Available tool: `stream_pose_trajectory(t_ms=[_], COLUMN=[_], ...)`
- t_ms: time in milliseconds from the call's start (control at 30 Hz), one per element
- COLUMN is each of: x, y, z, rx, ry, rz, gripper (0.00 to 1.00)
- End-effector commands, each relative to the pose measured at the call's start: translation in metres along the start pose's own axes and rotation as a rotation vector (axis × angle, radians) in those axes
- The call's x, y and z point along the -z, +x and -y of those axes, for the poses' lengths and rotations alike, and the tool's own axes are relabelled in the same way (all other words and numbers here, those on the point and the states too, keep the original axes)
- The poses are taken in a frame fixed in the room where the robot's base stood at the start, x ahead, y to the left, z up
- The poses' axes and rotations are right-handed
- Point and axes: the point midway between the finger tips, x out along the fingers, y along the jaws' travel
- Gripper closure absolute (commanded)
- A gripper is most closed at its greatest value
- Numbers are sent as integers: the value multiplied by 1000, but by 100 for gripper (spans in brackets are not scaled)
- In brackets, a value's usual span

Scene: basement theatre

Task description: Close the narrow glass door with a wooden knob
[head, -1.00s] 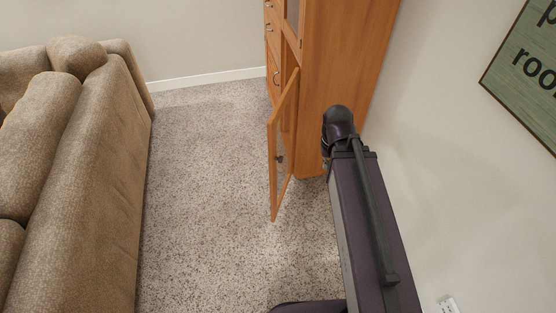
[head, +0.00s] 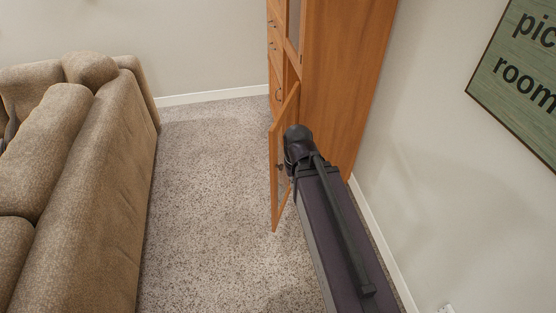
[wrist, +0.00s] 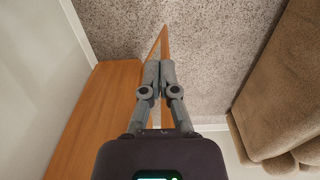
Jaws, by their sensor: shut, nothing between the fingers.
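The narrow glass door (head: 274,190) has a wooden frame and stands open, swung out from the lower part of the tall wooden cabinet (head: 345,75). Its small knob (head: 279,167) shows on the door, left of my arm. In the wrist view the door (wrist: 157,47) appears nearly edge-on beyond and beside my fingers. My gripper (wrist: 159,64) is shut and empty, with its fingertips close to the door. I cannot tell whether they touch it. The cabinet's side panel (wrist: 92,115) lies to the left there. In the head view my arm hides the fingers and part of the door.
A brown sofa (head: 105,190) stands on the left, also in the wrist view (wrist: 285,85). Speckled carpet (head: 205,200) leaves free floor between sofa and door. A wall with a green sign (head: 525,75) is close on the right.

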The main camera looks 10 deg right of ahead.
Motion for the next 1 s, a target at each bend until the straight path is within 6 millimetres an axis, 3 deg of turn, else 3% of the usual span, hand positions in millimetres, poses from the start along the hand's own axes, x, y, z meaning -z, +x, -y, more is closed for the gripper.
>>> stream_pose_trajectory(t_ms=[267,367,1000], x=[8,15,90], y=[16,28,124], z=[2,-11,-5], rx=[42,84,541], ry=[54,108,675], rz=[-2,-3,72], gripper=[100,100,100])
